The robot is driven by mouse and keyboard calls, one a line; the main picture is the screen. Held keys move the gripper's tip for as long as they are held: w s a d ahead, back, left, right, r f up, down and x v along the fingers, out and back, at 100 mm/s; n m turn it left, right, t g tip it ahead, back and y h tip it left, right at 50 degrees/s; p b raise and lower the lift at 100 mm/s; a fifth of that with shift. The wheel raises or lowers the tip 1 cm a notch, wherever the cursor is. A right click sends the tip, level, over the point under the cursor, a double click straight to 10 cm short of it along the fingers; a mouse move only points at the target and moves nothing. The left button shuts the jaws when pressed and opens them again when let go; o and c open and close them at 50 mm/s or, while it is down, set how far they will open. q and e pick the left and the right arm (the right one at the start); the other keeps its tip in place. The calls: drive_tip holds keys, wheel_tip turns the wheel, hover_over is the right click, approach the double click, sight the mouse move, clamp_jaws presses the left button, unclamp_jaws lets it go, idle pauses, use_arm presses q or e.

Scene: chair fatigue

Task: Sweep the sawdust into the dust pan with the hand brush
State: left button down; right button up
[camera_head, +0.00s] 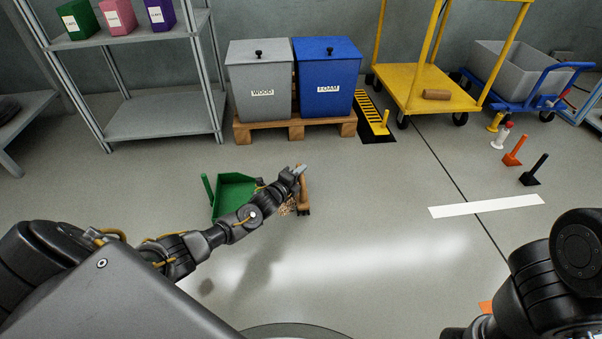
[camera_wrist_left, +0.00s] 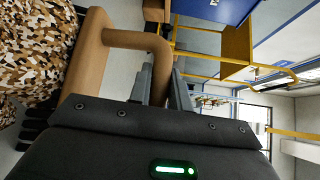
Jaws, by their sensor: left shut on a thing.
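The green dust pan (camera_head: 236,188) lies on the floor left of centre, its upright handle at its left side. The sawdust (camera_head: 287,208) is a small tan heap between the pan and the brush, partly hidden behind my left arm. The wooden hand brush (camera_head: 304,198) stands just right of the heap, bristles down at the floor. My left gripper (camera_head: 298,171) is shut on its handle. In the left wrist view the gripper (camera_wrist_left: 165,88) clasps the curved brush handle (camera_wrist_left: 135,39), and sawdust (camera_wrist_left: 35,42) shows large beside the brush block. My right gripper is out of view.
A grey WOOD bin (camera_head: 259,95) and a blue FOAM bin (camera_head: 327,88) stand on a pallet behind. A shelf (camera_head: 160,115) is at the left, a yellow cart (camera_head: 410,85) at the back right. Small coloured objects stand at the right. The middle floor is clear.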

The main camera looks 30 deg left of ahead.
use_arm(q)
drive_tip(key=shift+s+a, duration=0.55)
drive_tip(key=shift+a, duration=0.2)
drive_tip(key=shift+a+p, duration=0.1)
drive_tip(key=shift+p, duration=0.2)
drive_tip(key=shift+s+a+p, duration=0.4)
drive_tip(key=shift+s+a, duration=0.25)
drive_tip(key=shift+a, duration=0.05)
drive_tip(key=shift+s+a+p, duration=0.35)
drive_tip(key=shift+s+a, duration=0.2)
drive_tip(key=shift+a, duration=0.2)
drive_tip(key=shift+s+a, duration=0.6)
drive_tip(key=shift+a, duration=0.15)
drive_tip(key=shift+f, duration=0.1)
